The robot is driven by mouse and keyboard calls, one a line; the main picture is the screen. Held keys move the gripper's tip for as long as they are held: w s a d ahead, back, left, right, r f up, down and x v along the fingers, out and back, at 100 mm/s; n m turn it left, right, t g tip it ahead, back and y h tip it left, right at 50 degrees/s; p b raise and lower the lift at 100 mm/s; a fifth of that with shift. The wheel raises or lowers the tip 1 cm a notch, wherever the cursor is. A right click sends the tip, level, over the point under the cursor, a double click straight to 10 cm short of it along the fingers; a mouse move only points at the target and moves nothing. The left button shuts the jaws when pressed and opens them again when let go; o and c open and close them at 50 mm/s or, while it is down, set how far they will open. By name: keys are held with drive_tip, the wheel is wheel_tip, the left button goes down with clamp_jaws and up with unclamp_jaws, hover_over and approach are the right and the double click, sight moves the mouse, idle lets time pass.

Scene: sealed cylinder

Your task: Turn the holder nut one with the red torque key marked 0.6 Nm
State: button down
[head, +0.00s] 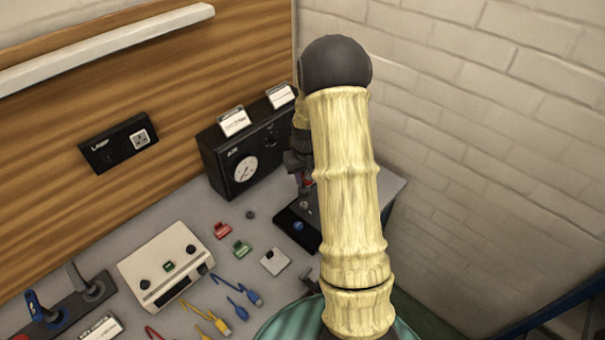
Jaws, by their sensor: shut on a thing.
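My gripper (297,163) is at the back right of the bench, partly hidden behind my own pale arm. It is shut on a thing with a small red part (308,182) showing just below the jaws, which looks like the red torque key. The 0.6 Nm mark cannot be read. Below it is a dark holder base (290,220) with a small grey round part (305,204) and a blue round part (298,226). My arm hides the right side of the holder. Which part is nut one, and whether the key touches it, I cannot tell.
A black box with a dial (240,160) stands left of my gripper. A beige box (165,265), red (222,230) and green (241,249) small parts, and coloured cables (235,305) lie on the bench. A rack with a blue key (38,308) is at lower left.

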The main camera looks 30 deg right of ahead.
sight(303, 188)
drive_tip(key=shift+w+f, duration=0.1)
drive_tip(key=shift+f, duration=0.15)
drive_tip(key=shift+f+b, duration=1.6)
drive_tip(key=shift+f, duration=0.5)
drive_tip(key=shift+f+b, duration=0.7)
drive_tip(key=shift+f, duration=0.3)
drive_tip(key=shift+m, duration=0.3)
drive_tip(key=m, duration=0.4)
drive_tip(key=shift+m+h+p, duration=0.3)
drive_tip(key=shift+p, duration=0.1)
